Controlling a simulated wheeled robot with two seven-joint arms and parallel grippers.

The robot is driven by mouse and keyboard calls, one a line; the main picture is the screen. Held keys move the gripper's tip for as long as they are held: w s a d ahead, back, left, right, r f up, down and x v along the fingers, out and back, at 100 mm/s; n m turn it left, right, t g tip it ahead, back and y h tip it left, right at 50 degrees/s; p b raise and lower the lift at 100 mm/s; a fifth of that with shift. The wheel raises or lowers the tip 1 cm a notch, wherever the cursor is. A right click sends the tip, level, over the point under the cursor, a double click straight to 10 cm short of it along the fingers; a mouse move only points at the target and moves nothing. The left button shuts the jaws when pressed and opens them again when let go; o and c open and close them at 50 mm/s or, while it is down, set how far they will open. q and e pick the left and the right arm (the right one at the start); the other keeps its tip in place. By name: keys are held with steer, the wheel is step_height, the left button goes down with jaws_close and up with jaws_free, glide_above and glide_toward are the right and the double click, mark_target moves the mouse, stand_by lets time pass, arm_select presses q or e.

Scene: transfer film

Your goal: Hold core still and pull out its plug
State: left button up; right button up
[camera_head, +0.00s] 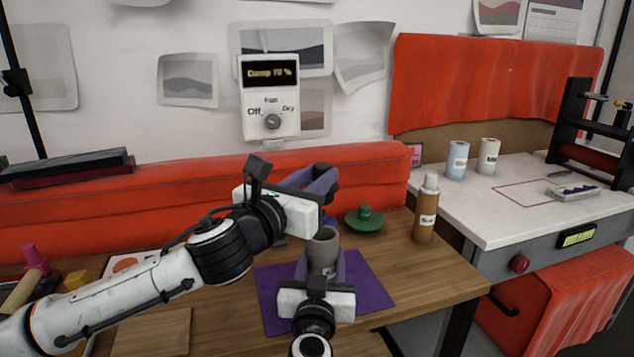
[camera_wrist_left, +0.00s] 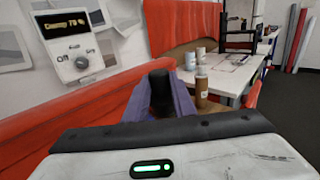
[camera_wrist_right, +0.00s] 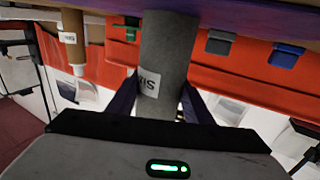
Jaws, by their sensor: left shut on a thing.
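My left gripper (camera_head: 316,182) is shut on a dark plug (camera_head: 323,169), above and behind the core's top. The plug shows between the purple fingers in the left wrist view (camera_wrist_left: 161,92). It looks apart from the core. The inside of the core is hidden.
A green lidded dish (camera_head: 364,219) and a brown bottle (camera_head: 426,210) stand to the right on the wooden table (camera_head: 425,275). A white bench (camera_head: 510,225) with two canisters is further right. A control box (camera_head: 269,97) hangs on the back wall.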

steer(key=o, duration=0.5)
